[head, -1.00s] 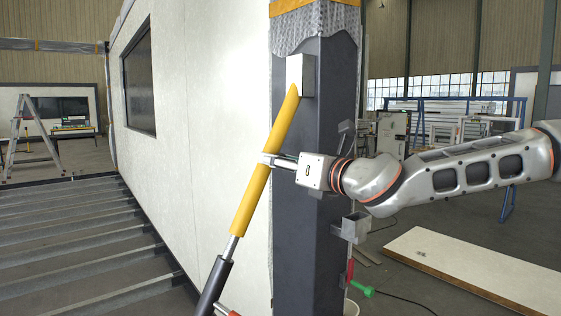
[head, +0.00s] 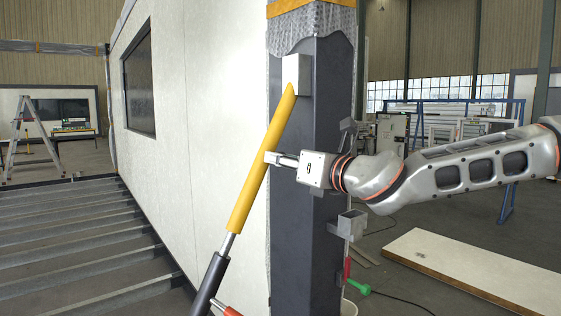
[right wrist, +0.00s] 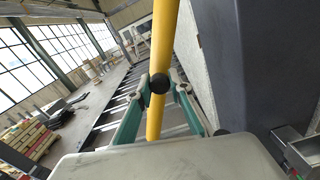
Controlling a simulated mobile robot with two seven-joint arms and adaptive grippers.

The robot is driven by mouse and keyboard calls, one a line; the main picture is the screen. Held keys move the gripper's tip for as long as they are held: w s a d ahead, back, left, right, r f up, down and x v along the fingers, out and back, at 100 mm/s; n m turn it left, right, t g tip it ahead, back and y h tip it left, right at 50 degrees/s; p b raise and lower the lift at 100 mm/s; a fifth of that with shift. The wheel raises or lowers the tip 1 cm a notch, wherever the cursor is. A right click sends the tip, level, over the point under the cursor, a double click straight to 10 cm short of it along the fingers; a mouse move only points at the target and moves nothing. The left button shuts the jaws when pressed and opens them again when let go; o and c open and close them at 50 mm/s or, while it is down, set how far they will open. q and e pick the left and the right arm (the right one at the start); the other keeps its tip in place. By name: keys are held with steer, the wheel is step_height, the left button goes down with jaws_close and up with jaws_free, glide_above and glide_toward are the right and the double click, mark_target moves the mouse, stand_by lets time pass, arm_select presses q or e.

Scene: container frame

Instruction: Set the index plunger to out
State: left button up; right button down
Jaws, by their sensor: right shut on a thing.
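The index plunger shows in the right wrist view as a round black knob (right wrist: 159,83) in front of the yellow tube (right wrist: 165,35). The yellow tube (head: 256,180) leans along the dark post in the head view. My right gripper (head: 271,158) reaches in from the right at the tube's middle. Its teal fingers also show in the right wrist view (right wrist: 160,92), one on each side of the knob, and it is shut on the knob. The gripper hides the knob in the head view. How far the plunger stands out is hard to tell. My left gripper is not in view.
The dark post (head: 308,220) stands just behind my right gripper. A grey bracket (head: 349,224) sticks out from its right side, with a green-tipped red handle (head: 358,289) below. A white wall (head: 195,130) stands at left. A pale panel (head: 480,265) lies low at right.

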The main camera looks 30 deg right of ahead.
steer(key=c, duration=1.8)
jaws_free()
steer(key=shift+s, duration=0.2)
steer(key=shift+s+d, duration=0.15)
steer(key=shift+s, duration=1.7)
steer(key=shift+s+d, duration=0.15)
steer(key=shift+s, duration=1.65)
